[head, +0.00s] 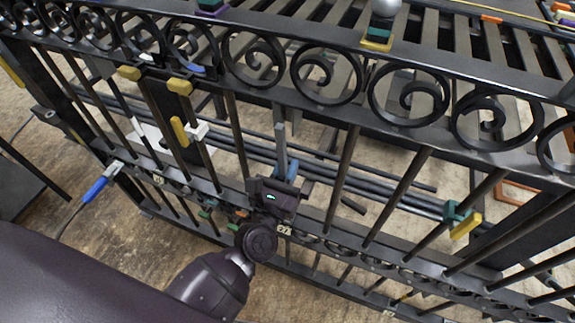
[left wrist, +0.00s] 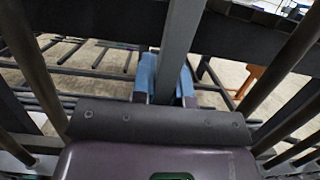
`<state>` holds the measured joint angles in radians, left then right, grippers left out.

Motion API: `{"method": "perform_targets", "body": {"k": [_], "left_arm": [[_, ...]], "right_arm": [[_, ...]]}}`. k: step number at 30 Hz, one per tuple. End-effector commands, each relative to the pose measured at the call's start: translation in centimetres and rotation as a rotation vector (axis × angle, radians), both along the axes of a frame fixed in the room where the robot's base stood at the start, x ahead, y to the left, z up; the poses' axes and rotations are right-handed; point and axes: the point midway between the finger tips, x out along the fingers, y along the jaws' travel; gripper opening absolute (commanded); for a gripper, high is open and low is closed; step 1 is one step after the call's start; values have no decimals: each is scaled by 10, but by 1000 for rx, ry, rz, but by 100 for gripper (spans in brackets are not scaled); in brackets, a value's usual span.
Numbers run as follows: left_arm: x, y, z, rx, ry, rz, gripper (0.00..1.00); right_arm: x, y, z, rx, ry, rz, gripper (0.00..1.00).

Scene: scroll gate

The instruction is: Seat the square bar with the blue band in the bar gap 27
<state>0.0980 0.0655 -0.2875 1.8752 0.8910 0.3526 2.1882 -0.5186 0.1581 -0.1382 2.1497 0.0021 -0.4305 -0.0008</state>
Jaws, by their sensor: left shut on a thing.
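My left gripper (head: 284,170) is in front of the scroll gate (head: 330,110), just above the lower rail. It is shut on a grey square bar (head: 280,132), which stands roughly upright. In the left wrist view the bar (left wrist: 180,45) rises between the blue fingertips (left wrist: 147,74). The bar's top is close under the upper rail; I cannot tell whether it touches. Its lower end is hidden behind my gripper, and I cannot make out a blue band. A tag reading 27 (head: 284,230) is on the lower rail just below my gripper. My right gripper is not in view.
Fixed dark bars (head: 342,180) stand on both sides of my gripper. Loose dark bars (head: 390,190) lie behind the gate. A blue-handled tool (head: 97,188) is at left.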

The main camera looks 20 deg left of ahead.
Motion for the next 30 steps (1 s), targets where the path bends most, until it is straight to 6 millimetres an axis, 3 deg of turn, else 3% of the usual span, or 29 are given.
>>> {"method": "perform_targets", "body": {"k": [30], "left_arm": [[6, 0, -3, 1, 17, 0, 0]], "right_arm": [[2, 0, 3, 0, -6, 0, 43]]}}
